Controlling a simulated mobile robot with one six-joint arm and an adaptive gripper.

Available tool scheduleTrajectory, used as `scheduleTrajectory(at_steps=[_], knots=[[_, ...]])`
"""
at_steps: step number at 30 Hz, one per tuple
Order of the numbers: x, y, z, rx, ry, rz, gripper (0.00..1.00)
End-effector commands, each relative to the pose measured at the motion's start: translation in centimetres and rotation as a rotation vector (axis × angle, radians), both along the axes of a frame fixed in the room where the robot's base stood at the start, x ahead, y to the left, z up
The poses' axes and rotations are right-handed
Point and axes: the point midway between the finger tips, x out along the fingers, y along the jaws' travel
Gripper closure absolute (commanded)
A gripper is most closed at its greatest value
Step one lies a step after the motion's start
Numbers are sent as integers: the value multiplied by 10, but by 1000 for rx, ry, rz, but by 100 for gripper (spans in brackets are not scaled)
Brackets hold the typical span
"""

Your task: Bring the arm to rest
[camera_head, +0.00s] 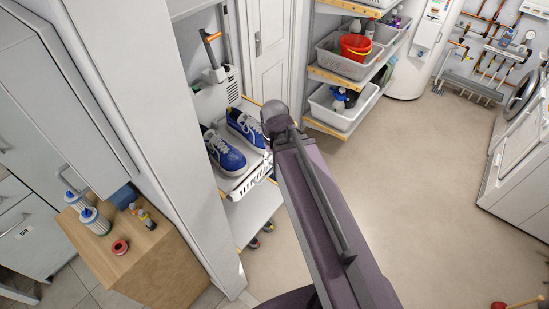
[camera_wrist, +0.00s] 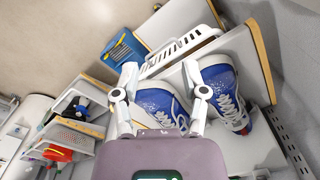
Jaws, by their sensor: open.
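My gripper (camera_wrist: 160,68) is open in the wrist view, with its two fingers spread apart and nothing held between them. Its fingers overlap the view of a pair of blue and white shoes (camera_wrist: 222,74), so the gap to them is hard to judge. In the head view, the shoes (camera_head: 226,152) sit side by side on a shelf in an open cabinet, by a white slatted basket (camera_head: 251,180). The basket also shows in the wrist view (camera_wrist: 184,42). My arm reaches toward the cabinet in the head view, and its fingers are hidden there.
A shelf unit with grey bins (camera_head: 345,66) and a red bucket (camera_head: 355,46) stands behind the arm. A wooden cabinet (camera_head: 150,262) with bottles stands at lower left. A white washer (camera_head: 517,165) is at right. The floor (camera_head: 425,190) between is mostly clear.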

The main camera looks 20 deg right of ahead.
Motion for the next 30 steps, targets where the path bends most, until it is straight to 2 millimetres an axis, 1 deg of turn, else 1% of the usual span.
scheduleTrajectory(at_steps=[5, 15, 24, 25, 26, 27, 29, 30], knots=[[0, 0, -2, 0, -1, 2, 44], [1, 0, -29, 1, -1, 3, 44], [1, 0, -29, 1, -2, 3, 44], [1, 0, -29, 1, -2, 3, 47], [1, 0, -29, 1, -2, 3, 56], [1, 0, -29, 1, -2, 3, 67], [1, 0, -29, 1, -2, 3, 85], [1, 0, -29, 1, -2, 3, 97]])
